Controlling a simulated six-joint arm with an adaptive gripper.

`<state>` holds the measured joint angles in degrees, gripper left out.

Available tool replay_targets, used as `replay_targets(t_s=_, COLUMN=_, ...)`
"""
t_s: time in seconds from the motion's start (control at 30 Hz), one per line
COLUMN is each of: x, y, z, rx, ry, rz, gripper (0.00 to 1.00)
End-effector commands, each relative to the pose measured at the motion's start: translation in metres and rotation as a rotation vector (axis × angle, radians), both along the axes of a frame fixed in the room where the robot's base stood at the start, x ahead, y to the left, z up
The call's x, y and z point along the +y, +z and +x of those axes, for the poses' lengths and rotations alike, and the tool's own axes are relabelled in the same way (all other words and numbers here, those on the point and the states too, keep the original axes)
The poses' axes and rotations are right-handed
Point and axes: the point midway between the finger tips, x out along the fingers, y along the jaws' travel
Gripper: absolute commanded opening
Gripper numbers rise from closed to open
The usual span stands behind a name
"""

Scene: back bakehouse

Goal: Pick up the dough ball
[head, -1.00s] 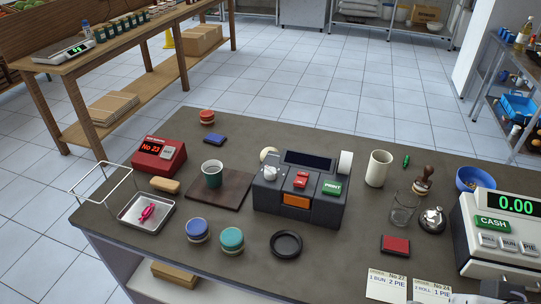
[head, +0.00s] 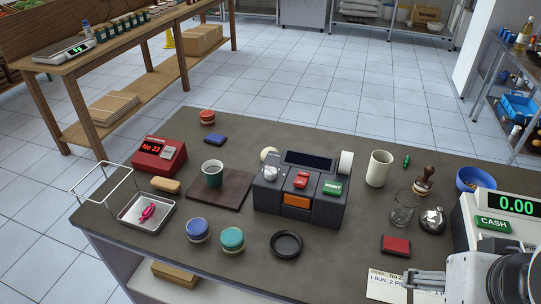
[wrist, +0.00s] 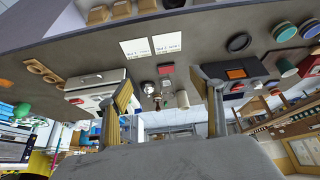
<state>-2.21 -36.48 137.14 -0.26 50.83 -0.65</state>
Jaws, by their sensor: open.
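A pale cream, rounded thing (head: 268,154), which looks like the dough ball, shows at the back left corner of the dark label printer (head: 300,205). The printer hides part of it. My gripper (head: 425,281) is at the lower right of the head view, over the front right of the counter by the order slips, far from the pale thing. In the wrist view my gripper (wrist: 160,82) has its two fingers wide apart with nothing between them. I cannot make out the dough ball in the wrist view.
A glass (head: 403,208), a bell (head: 432,220), a cream cup (head: 379,168) and a red pad (head: 395,245) stand right of the printer. A green cup (head: 212,174) stands on a brown board (head: 232,192).

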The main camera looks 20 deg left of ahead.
Motion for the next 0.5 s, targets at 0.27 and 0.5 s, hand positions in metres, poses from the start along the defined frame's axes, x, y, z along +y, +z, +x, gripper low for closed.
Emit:
replay_targets(t_s=0.27, x=0.018, y=0.025, z=0.057, rx=-0.007, ry=0.068, rz=-0.013, gripper=0.65)
replay_targets(t_s=0.5, x=0.039, y=0.039, z=0.107, rx=-0.016, ry=0.128, rz=-0.024, gripper=0.65)
